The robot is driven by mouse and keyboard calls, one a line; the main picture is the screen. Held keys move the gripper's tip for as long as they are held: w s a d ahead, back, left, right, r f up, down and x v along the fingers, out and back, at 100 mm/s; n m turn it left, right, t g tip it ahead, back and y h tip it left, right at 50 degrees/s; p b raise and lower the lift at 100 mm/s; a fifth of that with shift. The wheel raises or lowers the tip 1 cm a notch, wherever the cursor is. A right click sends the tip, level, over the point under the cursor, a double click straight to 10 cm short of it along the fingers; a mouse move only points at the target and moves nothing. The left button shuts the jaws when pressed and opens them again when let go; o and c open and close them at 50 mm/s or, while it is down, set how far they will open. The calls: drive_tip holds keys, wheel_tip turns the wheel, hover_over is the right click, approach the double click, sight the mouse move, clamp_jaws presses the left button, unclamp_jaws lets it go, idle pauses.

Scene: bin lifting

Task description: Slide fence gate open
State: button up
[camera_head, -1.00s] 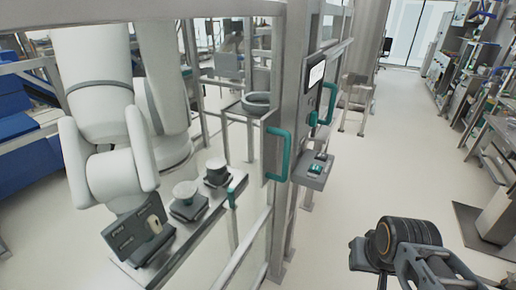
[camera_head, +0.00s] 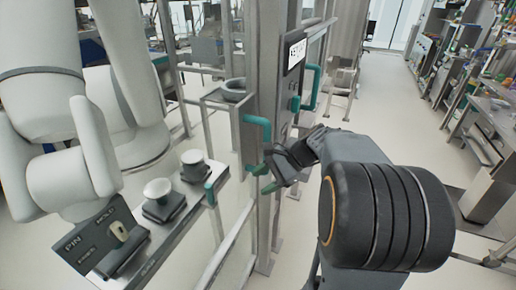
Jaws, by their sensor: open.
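My gripper (camera_head: 268,176), dark with a green tip showing, is open at the handle's lower part, reaching in from the right. It overlaps the handle's lower end in the picture. I cannot tell whether the fingers are around it or only beside it, or whether they touch. A second green handle (camera_head: 315,88) stands on the far side of the post.
Behind the fence at left are a white robot arm (camera_head: 75,180) and a bench with white-topped pieces (camera_head: 158,190). The floor (camera_head: 380,95) at right is open, with cluttered benches (camera_head: 490,110) along its right side.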

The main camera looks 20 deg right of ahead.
drive_tip(key=w+d+r+m+t+y+b, duration=0.1)
drive_tip(key=w+d+m+t+y, duration=0.3)
drive_tip(key=d, duration=0.4)
drive_tip(key=w+d+r+m+t+y, duration=0.1)
drive_tip(key=d+m+t, duration=0.35)
drive_tip(key=d, duration=0.25)
drive_tip(key=x, duration=1.2)
drive_tip(key=shift+w+a+m+g, duration=0.2)
drive_tip(key=shift+a+m+g, duration=0.15)
drive_tip(key=shift+a+m, duration=0.1)
drive_tip(key=shift+d, duration=0.1)
clamp_jaws()
